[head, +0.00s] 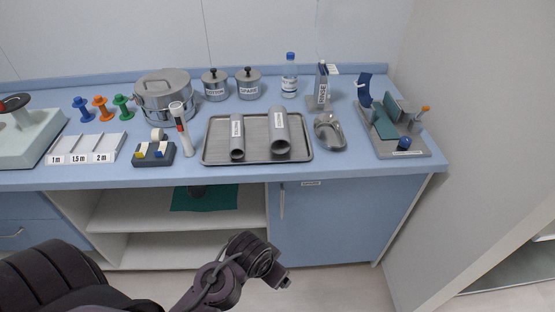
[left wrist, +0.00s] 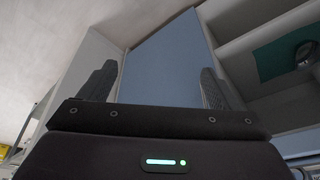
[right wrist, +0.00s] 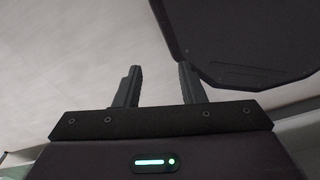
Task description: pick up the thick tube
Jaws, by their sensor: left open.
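The thick tube (head: 280,136) is a grey metal cylinder with a label. It lies on the right half of a grey tray (head: 260,159) on the blue counter, with its open end toward me. A thinner labelled tube (head: 237,139) lies to its left, apart from it. My left gripper (head: 283,279) is low in front of the cabinet, below the counter edge and well away from the tubes. Its fingers (left wrist: 158,85) are apart and empty. My right gripper (right wrist: 158,88) shows only in its wrist view, fingers apart with nothing between them.
A metal kidney dish (head: 330,132) and a device on a grey board (head: 407,146) stand right of the tray. A white-handled tool (head: 181,133) stands close to its left. A pot (head: 166,97), canisters (head: 249,83) and a bottle (head: 289,77) are behind. Open shelves (head: 170,225) lie below.

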